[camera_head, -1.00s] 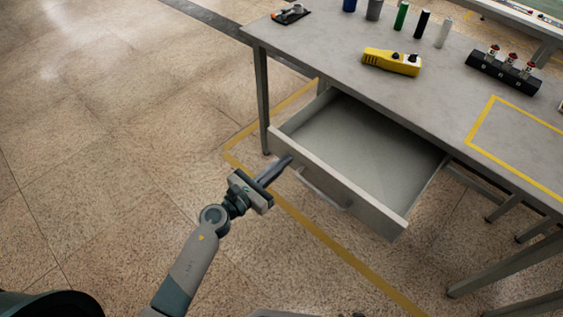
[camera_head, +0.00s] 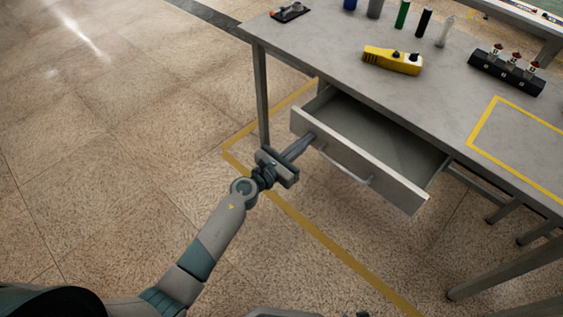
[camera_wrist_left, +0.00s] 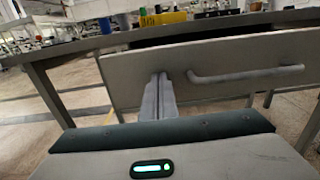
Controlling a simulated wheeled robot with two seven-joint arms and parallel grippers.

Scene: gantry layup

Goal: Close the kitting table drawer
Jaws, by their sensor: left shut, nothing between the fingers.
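The kitting table drawer (camera_head: 355,166) is grey and stands partly open, its empty inside showing. It has a bar handle (camera_head: 345,169) on its front, which also shows in the left wrist view (camera_wrist_left: 246,74). My left gripper (camera_head: 309,138) is shut and empty. Its fingertips are at the drawer front, to the left of the handle, and appear to touch the panel. In the left wrist view the shut fingers (camera_wrist_left: 158,98) point at the drawer front (camera_wrist_left: 120,76).
The kitting table (camera_head: 420,100) carries a yellow tool (camera_head: 392,59), a black block with red-topped parts (camera_head: 506,72) and several bottles at the back. A table leg (camera_head: 261,95) stands left of the drawer. The floor at left is clear.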

